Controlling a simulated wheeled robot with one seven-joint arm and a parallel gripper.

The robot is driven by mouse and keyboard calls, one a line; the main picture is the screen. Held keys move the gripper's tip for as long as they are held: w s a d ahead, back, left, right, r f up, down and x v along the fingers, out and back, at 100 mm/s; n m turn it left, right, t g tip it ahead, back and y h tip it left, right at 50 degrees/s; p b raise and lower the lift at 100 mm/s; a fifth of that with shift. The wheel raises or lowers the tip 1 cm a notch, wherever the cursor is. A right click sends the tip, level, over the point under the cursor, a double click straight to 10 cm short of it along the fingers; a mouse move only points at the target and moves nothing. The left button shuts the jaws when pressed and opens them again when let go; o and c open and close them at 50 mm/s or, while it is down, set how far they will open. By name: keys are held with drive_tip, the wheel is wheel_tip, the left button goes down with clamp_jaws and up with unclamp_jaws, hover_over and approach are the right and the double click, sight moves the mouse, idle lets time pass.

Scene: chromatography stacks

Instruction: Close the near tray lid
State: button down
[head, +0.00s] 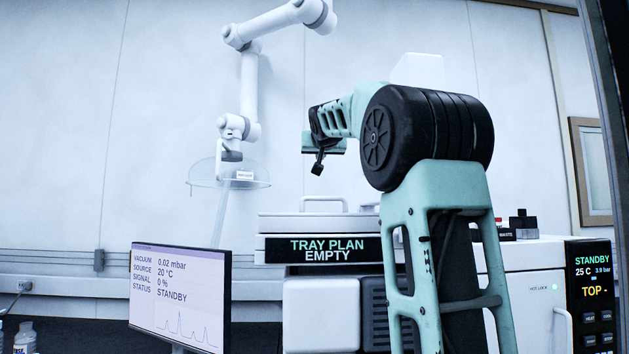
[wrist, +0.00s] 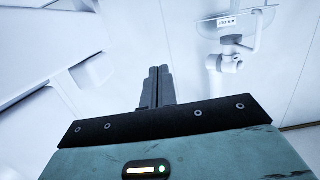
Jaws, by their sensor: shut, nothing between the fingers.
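I cannot tell whether this is the near lid. A pale upright panel (head: 418,70) shows behind my arm; I cannot tell what it is. My gripper (head: 318,166) is above the handle, apart from it, with its dark fingers pointing down. In the wrist view my gripper (wrist: 156,72) has its fingers together, with nothing between them. Pale panels (wrist: 45,85) at the left there are unclear.
A monitor (head: 178,300) is front left. A STANDBY display panel (head: 590,295) is at the right. My arm hides part of the tray unit. The space left of my gripper looks clear.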

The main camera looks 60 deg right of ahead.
drive_tip(key=t+h+b, duration=0.2)
drive_tip(key=b, duration=1.1)
hover_over(324, 197)
drive_tip(key=x, duration=0.2)
wheel_tip(324, 197, down, 5)
drive_tip(key=a+f+h+b, duration=0.1)
drive_tip(key=f+b, duration=0.1)
drive_tip(key=b, duration=0.4)
drive_tip(key=s+a+f+t+h+b, duration=0.1)
drive_tip(key=f+b, duration=0.2)
drive_tip(key=b, duration=0.4)
drive_tip(key=s+a+f+t+h+b, duration=0.1)
drive_tip(key=f+b, duration=0.1)
drive_tip(key=b, duration=0.4)
drive_tip(key=shift+s+a+f+b, duration=0.2)
drive_tip(key=shift+a+f+b, duration=0.05)
drive_tip(key=shift+f+b, duration=0.15)
drive_tip(key=shift+r+p, duration=0.55)
drive_tip(key=r+b+v, duration=0.1)
drive_tip(key=b+v, duration=0.4)
drive_tip(key=v, duration=0.4)
drive_tip(key=shift+s+a+r, duration=0.3)
drive_tip(key=shift+s+a, duration=0.2)
